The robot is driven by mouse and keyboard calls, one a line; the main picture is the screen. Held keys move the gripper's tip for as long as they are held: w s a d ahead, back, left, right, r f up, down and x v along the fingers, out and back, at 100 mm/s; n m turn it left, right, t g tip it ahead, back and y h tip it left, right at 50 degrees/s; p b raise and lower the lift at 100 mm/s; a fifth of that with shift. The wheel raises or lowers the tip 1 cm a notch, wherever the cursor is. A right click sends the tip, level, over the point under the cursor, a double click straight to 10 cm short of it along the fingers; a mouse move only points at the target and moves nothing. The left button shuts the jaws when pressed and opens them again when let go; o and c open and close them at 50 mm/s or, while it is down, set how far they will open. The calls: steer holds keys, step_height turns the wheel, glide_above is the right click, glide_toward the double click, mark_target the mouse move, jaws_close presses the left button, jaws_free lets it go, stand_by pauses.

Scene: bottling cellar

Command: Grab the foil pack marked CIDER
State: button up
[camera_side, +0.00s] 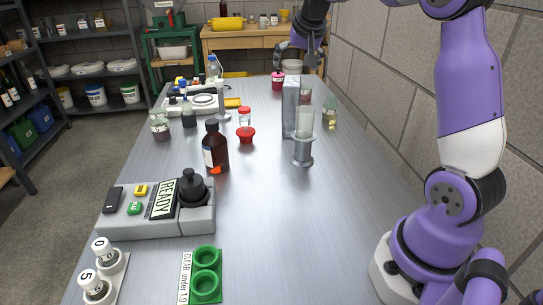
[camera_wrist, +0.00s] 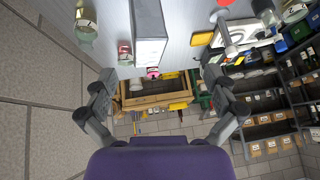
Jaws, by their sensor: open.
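I cannot make out the word CIDER on anything in either view, and no pack can be picked out for certain as the foil pack. A tall grey block (camera_side: 290,106) stands upright near the middle of the table. It also shows at the top of the wrist view (camera_wrist: 149,22); whether it is foil I cannot tell. My gripper (camera_side: 302,62) is above the far right part of the table, beyond the block. In the wrist view my gripper (camera_wrist: 160,95) has its fingers wide apart with nothing between them.
A clear cylinder (camera_side: 303,148) stands in front of the block. A pink jar (camera_side: 277,81) is near my gripper. A brown bottle (camera_side: 215,150) and a grey READY device (camera_side: 150,222) are at left. A stone wall (camera_side: 390,110) borders the right. The table's right front is clear.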

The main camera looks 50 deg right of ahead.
mark_target(294, 82)
steer(key=shift+m, duration=0.7)
steer(key=w+d+f, duration=0.1)
steer(key=d, duration=0.1)
steer(key=w+d+f, duration=0.1)
steer(key=d+f, duration=0.1)
steer(key=w+d+f, duration=0.1)
steer(key=f, duration=0.1)
steer(key=shift+w+d+f, duration=0.1)
steer(key=shift+d+f, duration=0.05)
steer(key=shift+d, duration=0.25)
steer(key=x, duration=0.5)
steer(key=shift+w+d+f, duration=0.15)
steer(key=shift+d, duration=0.15)
steer(key=c, duration=1.5)
